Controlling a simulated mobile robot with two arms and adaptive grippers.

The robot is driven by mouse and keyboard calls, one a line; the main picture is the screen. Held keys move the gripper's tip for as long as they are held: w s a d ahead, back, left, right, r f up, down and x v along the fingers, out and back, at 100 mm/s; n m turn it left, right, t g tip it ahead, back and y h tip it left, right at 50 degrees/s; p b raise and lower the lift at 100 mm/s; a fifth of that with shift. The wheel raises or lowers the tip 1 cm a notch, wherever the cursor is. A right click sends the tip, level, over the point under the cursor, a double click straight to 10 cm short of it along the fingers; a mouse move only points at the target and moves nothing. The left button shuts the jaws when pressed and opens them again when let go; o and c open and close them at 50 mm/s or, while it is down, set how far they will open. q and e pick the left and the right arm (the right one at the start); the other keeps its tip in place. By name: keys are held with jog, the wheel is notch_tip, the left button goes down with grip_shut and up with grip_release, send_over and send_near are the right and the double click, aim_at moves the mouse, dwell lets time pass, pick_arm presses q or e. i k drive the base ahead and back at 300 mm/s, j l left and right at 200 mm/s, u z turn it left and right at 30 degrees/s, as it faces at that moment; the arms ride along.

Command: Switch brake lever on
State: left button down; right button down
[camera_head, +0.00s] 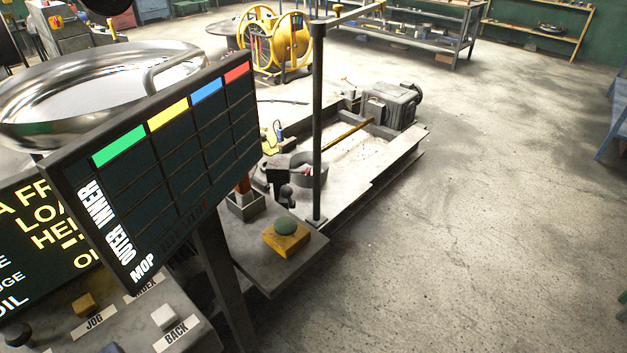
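No part is marked as the brake lever, so I cannot tell for certain which one it is. A short lever with an orange-red handle (243,184) stands in a small grey box (246,205), partly hidden behind the tilted panel. A dark knobbed part (285,193) stands just right of it, by the base of an upright post. A yellow block with a green push button (285,236) sits on the grey shelf (262,268) in front of them. Neither of my grippers is in view.
A tilted dark panel with coloured tabs (165,165) blocks much of the left. A large shiny metal dish (90,90) lies behind it. A console with buttons (120,325) is at the lower left. A dark post (317,120) rises beside the shelf. The floor at right is clear.

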aim_at(286, 191)
jog(key=i+l, duration=1.05)
jog(key=i+j+u, duration=0.05)
